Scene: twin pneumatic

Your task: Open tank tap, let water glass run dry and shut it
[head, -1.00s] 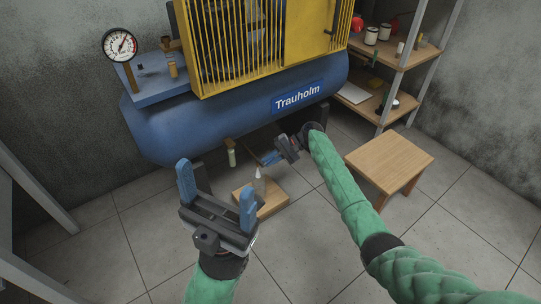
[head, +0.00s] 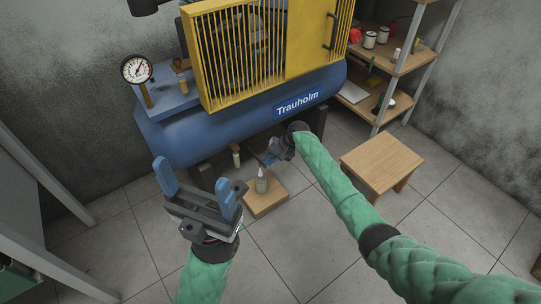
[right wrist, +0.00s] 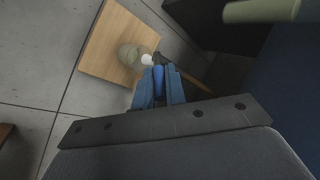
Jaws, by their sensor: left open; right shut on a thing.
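The water glass (head: 236,157) is a small pale cylinder hanging under the blue tank (head: 190,130); its water level is too small to read. A pale cylinder, probably the same glass, shows at the top of the right wrist view (right wrist: 262,10). My right gripper (head: 268,160) is under the tank, right of the glass. In the right wrist view its blue fingers (right wrist: 159,86) are shut on a narrow blue piece, probably the tank tap's handle; the rest of the tap is mostly hidden. My left gripper (head: 197,188) is open and empty, in front of the tank.
A bottle with a white nozzle (head: 261,184) stands on a wooden board (head: 270,203) on the floor below the tank. A wooden stool (head: 382,160) and a shelf (head: 392,66) stand at the right. A pressure gauge (head: 137,69) is at the tank's left end. Front floor is clear.

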